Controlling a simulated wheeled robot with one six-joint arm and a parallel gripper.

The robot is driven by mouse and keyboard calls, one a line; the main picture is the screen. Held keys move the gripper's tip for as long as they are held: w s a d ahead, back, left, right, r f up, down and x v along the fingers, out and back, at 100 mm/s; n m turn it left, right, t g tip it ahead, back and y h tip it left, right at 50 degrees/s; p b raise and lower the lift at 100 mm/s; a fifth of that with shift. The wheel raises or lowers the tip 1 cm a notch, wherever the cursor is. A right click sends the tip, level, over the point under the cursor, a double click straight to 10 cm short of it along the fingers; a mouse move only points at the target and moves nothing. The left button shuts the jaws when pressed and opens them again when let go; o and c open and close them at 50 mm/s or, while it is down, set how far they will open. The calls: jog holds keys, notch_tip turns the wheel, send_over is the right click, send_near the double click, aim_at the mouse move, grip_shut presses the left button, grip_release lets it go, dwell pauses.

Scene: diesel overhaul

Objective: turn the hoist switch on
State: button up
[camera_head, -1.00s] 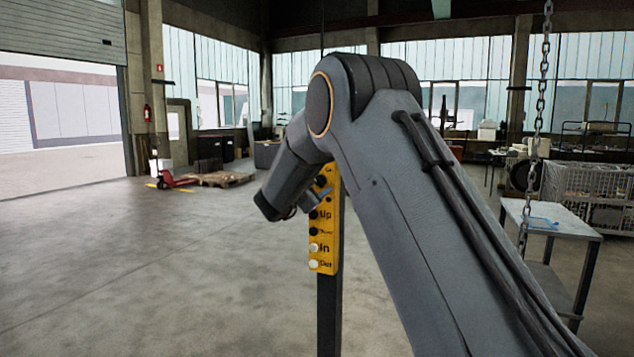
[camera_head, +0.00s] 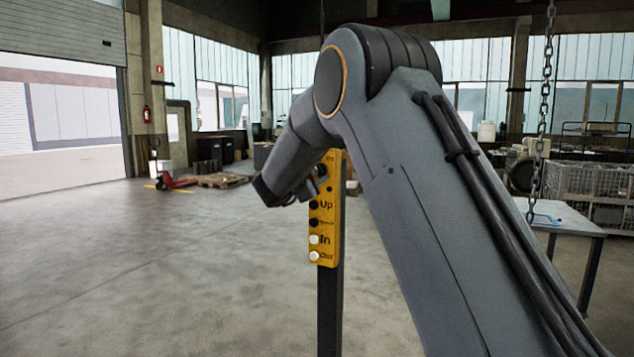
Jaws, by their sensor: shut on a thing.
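The yellow hoist control panel (camera_head: 329,228) stands upright on a dark post, with round buttons labelled Up, In and others down its front. My gripper (camera_head: 321,178) is at the upper part of the panel, above the Up button (camera_head: 313,205). It is small in view and partly hidden by my wrist. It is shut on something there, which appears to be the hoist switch. The switch itself is hidden behind the gripper and wrist, below the small On label at the panel's top. I cannot tell the switch's position.
A metal table (camera_head: 575,216) with a blue item stands at the right. A chain (camera_head: 545,100) hangs above it. A red pallet jack (camera_head: 174,179) and a pallet (camera_head: 220,180) are far back left. The floor left of the post is clear.

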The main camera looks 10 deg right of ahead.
jog(key=m+b, duration=0.5)
jog(key=b, duration=0.2)
jog(key=m+b, duration=0.4)
jog(key=b, duration=0.3)
jog(key=f+m+b, duration=0.1)
jog(key=m+b, duration=0.4)
jog(key=b, duration=0.2)
jog(key=shift+m, duration=0.3)
jog(key=shift+r+b, duration=0.1)
jog(key=shift+b, duration=0.25)
jog(key=o, duration=1)
jog(key=shift+o, duration=0.2)
